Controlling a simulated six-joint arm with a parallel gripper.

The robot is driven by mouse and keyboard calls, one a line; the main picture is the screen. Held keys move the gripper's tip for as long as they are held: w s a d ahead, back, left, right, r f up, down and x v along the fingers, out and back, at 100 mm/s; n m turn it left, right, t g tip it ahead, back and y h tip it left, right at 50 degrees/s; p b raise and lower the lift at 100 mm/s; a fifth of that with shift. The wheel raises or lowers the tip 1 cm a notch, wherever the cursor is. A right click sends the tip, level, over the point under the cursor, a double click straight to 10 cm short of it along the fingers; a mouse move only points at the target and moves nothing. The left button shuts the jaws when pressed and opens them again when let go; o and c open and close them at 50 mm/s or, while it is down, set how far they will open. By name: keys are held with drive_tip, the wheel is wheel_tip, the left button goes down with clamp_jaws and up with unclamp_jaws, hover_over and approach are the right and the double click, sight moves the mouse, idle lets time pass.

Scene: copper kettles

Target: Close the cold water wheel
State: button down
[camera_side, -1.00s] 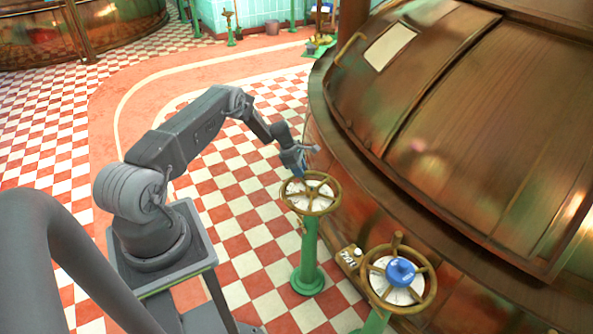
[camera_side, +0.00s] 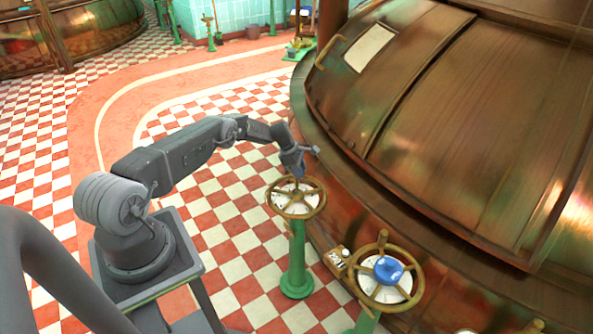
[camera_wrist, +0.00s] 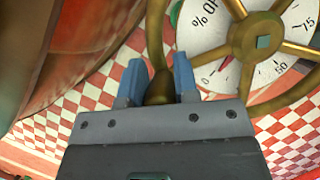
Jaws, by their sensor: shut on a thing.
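A brass handwheel (camera_side: 323,205) with a white dial sits on a green post in the side view. My gripper (camera_side: 297,178) is at its far rim. In the wrist view, my blue fingertips (camera_wrist: 160,82) are shut around a brass upright handle on this wheel. The wheel's hub (camera_wrist: 263,42) and spokes show right of the fingers. The dial (camera_wrist: 214,70) beneath carries percent marks and a red pointer near the low end. A second brass wheel (camera_side: 417,290) with a blue hub stands nearer the camera, apart from my gripper. I cannot tell from lettering which wheel is cold water.
A large copper kettle (camera_side: 450,120) rises close along the right of both wheels. A small label plate (camera_side: 337,260) sits beside the blue-hub wheel; its text is unclear. The red and white checked floor (camera_side: 215,200) is open left of the posts.

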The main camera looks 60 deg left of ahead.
drive_tip(key=shift+w+d, duration=0.1)
drive_tip(key=shift+d, duration=0.2)
drive_tip(key=c, duration=1.2)
unclamp_jaws()
drive_tip(key=o, duration=0.3)
drive_tip(key=shift+a, duration=0.1)
drive_tip(key=shift+o, duration=0.2)
drive_tip(key=v, duration=1.4)
drive_tip(key=shift+a+f, duration=0.15)
